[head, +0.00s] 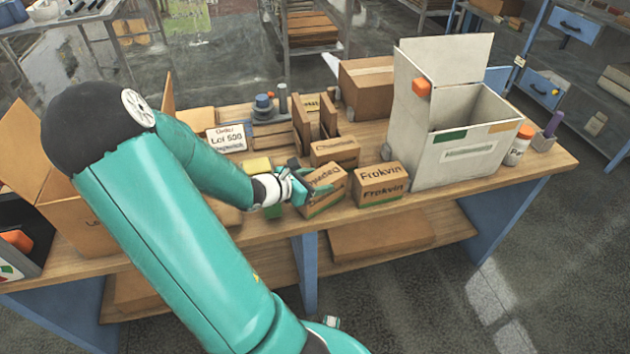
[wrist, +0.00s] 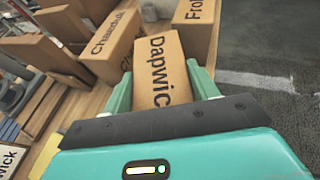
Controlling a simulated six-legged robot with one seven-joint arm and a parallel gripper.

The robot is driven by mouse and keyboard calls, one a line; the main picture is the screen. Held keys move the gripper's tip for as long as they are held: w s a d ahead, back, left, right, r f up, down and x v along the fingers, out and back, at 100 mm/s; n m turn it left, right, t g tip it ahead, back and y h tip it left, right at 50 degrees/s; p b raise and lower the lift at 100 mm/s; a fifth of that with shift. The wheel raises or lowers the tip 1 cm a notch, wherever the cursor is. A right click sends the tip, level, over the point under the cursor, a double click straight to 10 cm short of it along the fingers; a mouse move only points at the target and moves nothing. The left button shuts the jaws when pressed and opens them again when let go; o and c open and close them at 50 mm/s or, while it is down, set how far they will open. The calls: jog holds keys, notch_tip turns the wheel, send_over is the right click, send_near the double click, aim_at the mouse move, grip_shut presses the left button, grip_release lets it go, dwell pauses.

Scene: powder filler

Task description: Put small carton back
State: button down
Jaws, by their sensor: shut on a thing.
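My gripper (head: 298,188) is shut on a small brown carton (head: 324,190) near the front edge of the workbench (head: 410,214). In the wrist view the carton (wrist: 160,72) sits between my two green fingers and reads "Dapwic", with the rest hidden by my gripper. The carton looks slightly tilted in the head view; I cannot tell whether it touches the bench. A carton marked Frokvin (head: 380,186) stands just to its right, and another lettered carton (head: 335,151) stands behind it. Both also show in the wrist view.
A large pale box (head: 465,172) with a raised lid stands on the right, beside a white jar (head: 517,148). A wooden divider rack (head: 317,118) and a bigger brown carton (head: 367,85) are behind. An order card (head: 226,138) and an open carton (head: 75,222) are left.

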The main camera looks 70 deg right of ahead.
jog(key=shift+f, duration=0.25)
jog(key=shift+c, duration=2.1)
grip_release()
jog(key=shift+r, duration=0.15)
jog(key=v, duration=1.2)
